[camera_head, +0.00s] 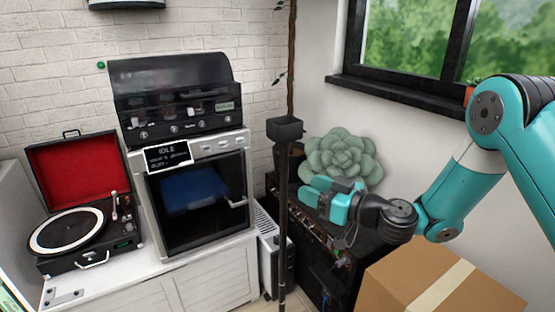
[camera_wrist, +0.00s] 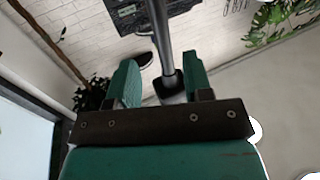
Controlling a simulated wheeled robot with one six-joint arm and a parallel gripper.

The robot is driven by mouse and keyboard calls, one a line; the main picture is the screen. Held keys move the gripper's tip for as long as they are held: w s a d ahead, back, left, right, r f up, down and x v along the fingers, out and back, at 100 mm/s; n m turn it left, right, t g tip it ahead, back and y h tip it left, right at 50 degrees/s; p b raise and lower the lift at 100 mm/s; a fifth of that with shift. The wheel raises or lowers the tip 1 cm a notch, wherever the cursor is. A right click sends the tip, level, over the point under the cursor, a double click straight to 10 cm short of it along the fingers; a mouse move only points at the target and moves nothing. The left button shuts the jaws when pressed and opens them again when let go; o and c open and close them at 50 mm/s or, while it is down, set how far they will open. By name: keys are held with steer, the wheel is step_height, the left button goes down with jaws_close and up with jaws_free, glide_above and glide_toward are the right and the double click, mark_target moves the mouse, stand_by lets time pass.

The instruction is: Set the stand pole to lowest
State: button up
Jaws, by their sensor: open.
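The stand pole (camera_head: 283,215) is a thin black upright pole with a dark block-shaped head (camera_head: 285,129) on top, in the middle of the head view. My gripper (camera_head: 312,190) is just right of the pole, below the height of its head, with its teal fingers toward it. In the wrist view the pole (camera_wrist: 158,32) comes down from the top edge and its dark end shows between the two spread fingers of my gripper (camera_wrist: 160,82). The gripper is open and holds nothing. Whether a finger touches the pole I cannot tell. The foot of the pole is out of view.
A cardboard box (camera_head: 430,280) stands at the lower right below my arm. A grey-green succulent (camera_head: 342,155) is behind my gripper, above a dark amplifier-like unit (camera_head: 318,240). A white cabinet (camera_head: 200,285) with an oven-like machine (camera_head: 195,200) and a record player (camera_head: 85,225) is left.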

mark_target(287, 180)
steer(key=p+x, duration=0.4)
steer(key=x, duration=0.6)
steer(key=shift+s, duration=0.1)
steer(key=shift+c, duration=0.4)
jaws_close()
